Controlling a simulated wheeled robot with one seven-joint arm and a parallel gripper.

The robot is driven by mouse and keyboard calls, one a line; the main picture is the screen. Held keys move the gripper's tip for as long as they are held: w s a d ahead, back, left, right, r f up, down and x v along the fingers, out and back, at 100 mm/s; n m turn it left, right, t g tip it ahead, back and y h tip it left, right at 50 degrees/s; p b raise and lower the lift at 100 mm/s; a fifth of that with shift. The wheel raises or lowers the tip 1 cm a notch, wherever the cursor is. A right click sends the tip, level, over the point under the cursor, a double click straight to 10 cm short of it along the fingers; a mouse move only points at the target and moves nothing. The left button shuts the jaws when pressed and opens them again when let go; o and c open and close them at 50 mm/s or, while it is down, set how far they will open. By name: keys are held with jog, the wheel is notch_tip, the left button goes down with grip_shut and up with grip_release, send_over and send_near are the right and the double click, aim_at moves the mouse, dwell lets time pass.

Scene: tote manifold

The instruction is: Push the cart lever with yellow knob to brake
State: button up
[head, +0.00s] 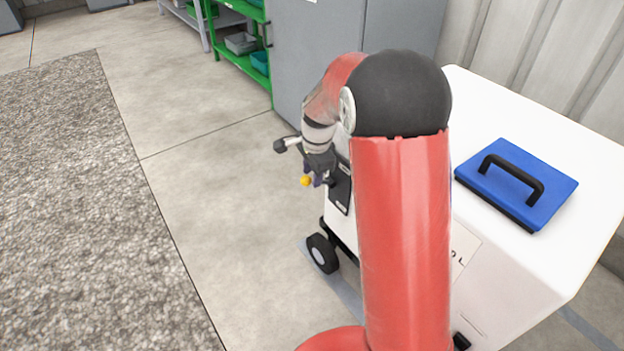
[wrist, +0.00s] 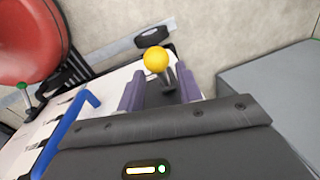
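The yellow knob (head: 305,181) sits at the end of a short lever on the side of the white cart (head: 510,285). In the wrist view the knob (wrist: 156,59) shows just past my fingertips, with part of its dark stem (wrist: 170,78) behind it. My gripper (head: 317,179) is at the lever, beside a dark plate (head: 341,188) on the cart. In the wrist view its two purple fingers (wrist: 160,80) stand apart, with the stem between them. I cannot tell whether either finger touches the lever. My red arm hides much of the cart's near side.
A blue pad with a black handle (head: 517,184) lies on the cart top. A blue bar (wrist: 68,132) shows left of my gripper in the wrist view. A grey cabinet (head: 295,45) and green shelf (head: 245,65) stand behind. The floor left of the cart is clear.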

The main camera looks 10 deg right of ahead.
aim_at(311, 181)
jog(key=shift+w+a+f, duration=0.1)
jog(key=shift+w+f, duration=0.05)
jog(key=shift+f, duration=0.75)
jog(key=shift+w+f, duration=0.1)
jog(key=shift+f, duration=0.8)
grip_shut()
